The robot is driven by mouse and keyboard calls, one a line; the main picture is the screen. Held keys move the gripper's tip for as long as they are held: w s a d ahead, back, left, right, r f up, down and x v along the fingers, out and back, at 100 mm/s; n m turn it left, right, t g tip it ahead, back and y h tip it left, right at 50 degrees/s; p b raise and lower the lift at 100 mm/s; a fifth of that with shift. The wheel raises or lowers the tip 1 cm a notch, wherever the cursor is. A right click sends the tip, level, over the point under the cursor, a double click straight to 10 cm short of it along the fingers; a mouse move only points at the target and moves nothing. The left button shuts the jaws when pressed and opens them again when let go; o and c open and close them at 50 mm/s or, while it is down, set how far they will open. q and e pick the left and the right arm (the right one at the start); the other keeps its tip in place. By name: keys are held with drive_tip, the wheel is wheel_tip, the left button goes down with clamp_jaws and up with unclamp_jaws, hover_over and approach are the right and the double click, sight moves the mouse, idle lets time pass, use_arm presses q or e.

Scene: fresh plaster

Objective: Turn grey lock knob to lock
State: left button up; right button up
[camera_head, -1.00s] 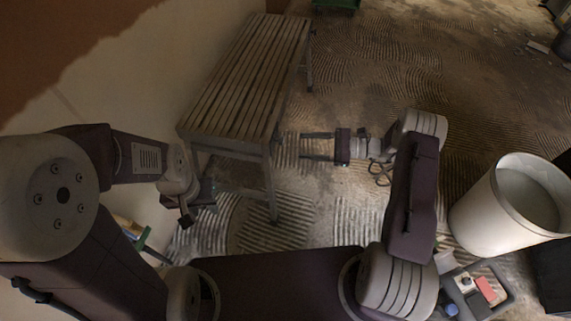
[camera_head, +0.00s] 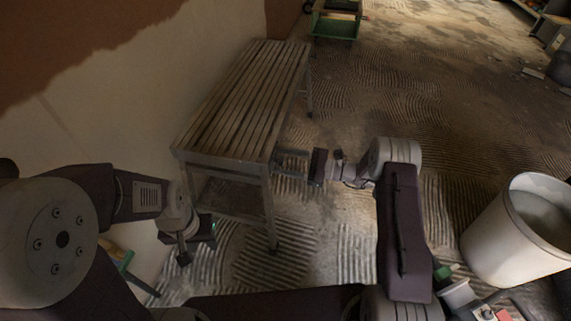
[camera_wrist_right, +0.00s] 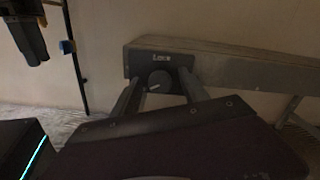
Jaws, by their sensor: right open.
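A grey round lock knob (camera_wrist_right: 158,80) with a pale pointer mark sits on a dark plate (camera_wrist_right: 176,59) lettered "LOCK", on the end of a grey bench rail, in the right wrist view. My right gripper (camera_wrist_right: 162,88) is open. Its two fingers show on either side of the knob in this view; I cannot tell whether they touch it. In the head view my right gripper (camera_head: 290,166) reaches the near right corner of the slatted bench (camera_head: 240,100), and the knob is not visible there. My left gripper (camera_head: 198,237) hangs left of the bench, its jaws unclear.
A white bucket (camera_head: 489,249) stands at the right. A green cart (camera_head: 336,30) is at the back. A plain wall (camera_head: 130,110) runs along the left of the bench. The patterned floor (camera_head: 400,85) right of the bench is mostly clear.

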clamp_jaws()
drive_tip(key=shift+m+p, duration=3.75)
drive_tip(key=shift+m, duration=8.25)
